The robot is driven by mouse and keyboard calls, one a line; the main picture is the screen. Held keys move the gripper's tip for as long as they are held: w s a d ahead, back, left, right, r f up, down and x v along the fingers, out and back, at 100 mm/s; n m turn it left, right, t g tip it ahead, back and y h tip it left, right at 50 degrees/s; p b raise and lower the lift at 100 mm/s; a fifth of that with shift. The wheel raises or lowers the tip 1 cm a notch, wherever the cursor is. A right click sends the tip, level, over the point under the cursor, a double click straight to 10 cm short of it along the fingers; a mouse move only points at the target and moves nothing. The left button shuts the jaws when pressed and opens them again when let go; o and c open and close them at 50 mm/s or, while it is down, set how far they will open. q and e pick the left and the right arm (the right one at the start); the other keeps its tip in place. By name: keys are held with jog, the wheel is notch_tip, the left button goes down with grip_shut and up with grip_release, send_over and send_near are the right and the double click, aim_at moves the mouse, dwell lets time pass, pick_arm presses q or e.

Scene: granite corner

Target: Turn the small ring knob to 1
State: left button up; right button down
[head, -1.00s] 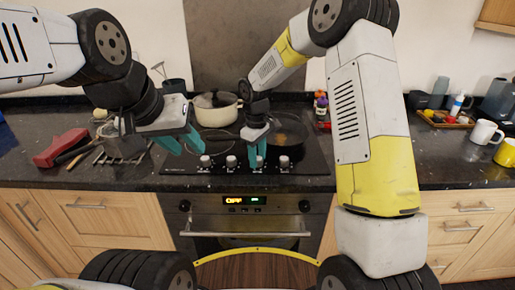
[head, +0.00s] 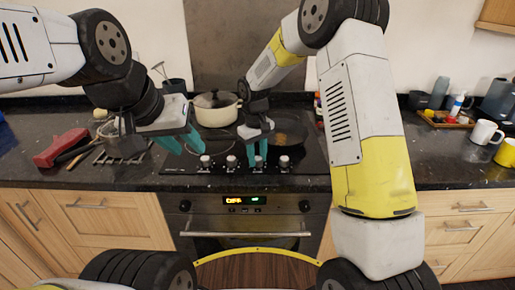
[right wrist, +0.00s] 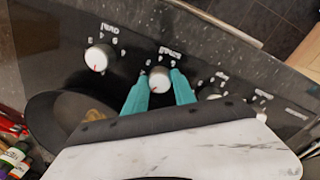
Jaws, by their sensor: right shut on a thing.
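A row of several white knobs stands along the front edge of the black hob (head: 310,165). My right gripper (head: 257,152) points down at the third knob from the left (head: 258,162). In the right wrist view the teal fingertips (right wrist: 159,84) are closed on the two sides of this white knob (right wrist: 160,77), which carries a red mark. Printed labels sit beside the knobs, but I cannot read the held knob's setting. My left gripper (head: 180,141) is open and empty, above the left side of the hob.
A cream pot (head: 216,112) stands at the back of the hob and a dark pan (head: 290,130) at the right. The oven (head: 245,222) is below.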

jog(key=shift+m, duration=1.7)
jog(key=c, duration=1)
grip_release()
jog(key=shift+c, duration=0.2)
notch_tip(320, 180, up, 8)
jog(key=shift+a+f, duration=0.15)
jog(key=shift+f, duration=0.1)
jog(key=shift+r, duration=0.15)
